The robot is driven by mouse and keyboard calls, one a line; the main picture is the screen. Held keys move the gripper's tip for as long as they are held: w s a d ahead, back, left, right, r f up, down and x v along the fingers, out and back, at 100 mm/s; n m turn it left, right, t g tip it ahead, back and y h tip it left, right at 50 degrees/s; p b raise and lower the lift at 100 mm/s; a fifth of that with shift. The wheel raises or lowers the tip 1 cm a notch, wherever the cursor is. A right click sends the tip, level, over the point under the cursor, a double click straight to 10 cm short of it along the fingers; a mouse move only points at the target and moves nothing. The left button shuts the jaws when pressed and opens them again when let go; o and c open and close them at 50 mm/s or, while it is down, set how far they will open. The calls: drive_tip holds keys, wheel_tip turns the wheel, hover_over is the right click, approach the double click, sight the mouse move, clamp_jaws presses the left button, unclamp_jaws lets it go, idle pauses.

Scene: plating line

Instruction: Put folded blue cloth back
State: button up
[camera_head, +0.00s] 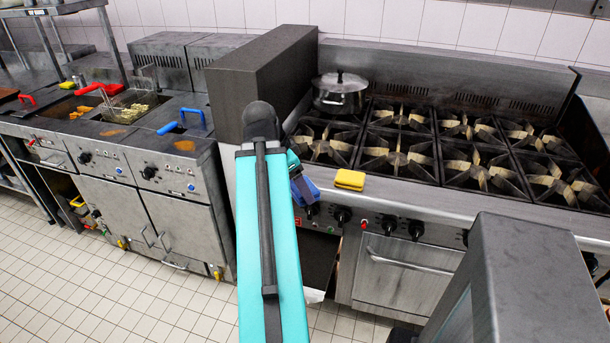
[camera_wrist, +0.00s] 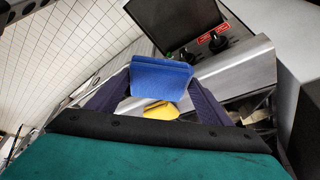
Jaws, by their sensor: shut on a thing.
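My gripper (camera_wrist: 160,84) is shut on the folded blue cloth (camera_wrist: 160,75). The cloth sits between the two dark fingers in the wrist view. In the head view the blue cloth (camera_head: 306,190) shows beside the end of my teal arm, in front of the stove's front edge and left of a folded yellow cloth (camera_head: 350,179). It appears held clear of the surfaces. My arm hides most of the gripper in the head view.
The yellow cloth lies on the stove's front ledge (camera_head: 420,197). A lidded pot (camera_head: 340,97) stands on the back left burner. A tall dark panel (camera_head: 250,82) rises left of the burners. Fryers (camera_head: 140,135) with baskets stand further left. Tiled floor (camera_head: 90,290) is open in front.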

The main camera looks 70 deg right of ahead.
drive_tip(key=w+d+p, duration=0.1)
drive_tip(key=d, duration=0.3)
drive_tip(key=w+d+p, duration=0.1)
drive_tip(key=d, duration=0.4)
drive_tip(key=w+d+f+p, duration=0.1)
drive_tip(key=w+d, duration=0.1)
drive_tip(key=d, duration=0.3)
drive_tip(key=shift+w, duration=0.1)
drive_tip(key=shift+w+d+f+p, duration=0.2)
drive_tip(key=shift+d+p, duration=0.1)
drive_tip(key=shift+d, duration=0.35)
drive_tip(key=shift+f, duration=0.1)
drive_tip(key=shift+f+p, duration=0.65)
drive_tip(key=shift+f, duration=1.05)
drive_tip(key=shift+f, duration=0.1)
drive_tip(key=o, duration=1.1)
drive_tip(key=shift+r, duration=0.2)
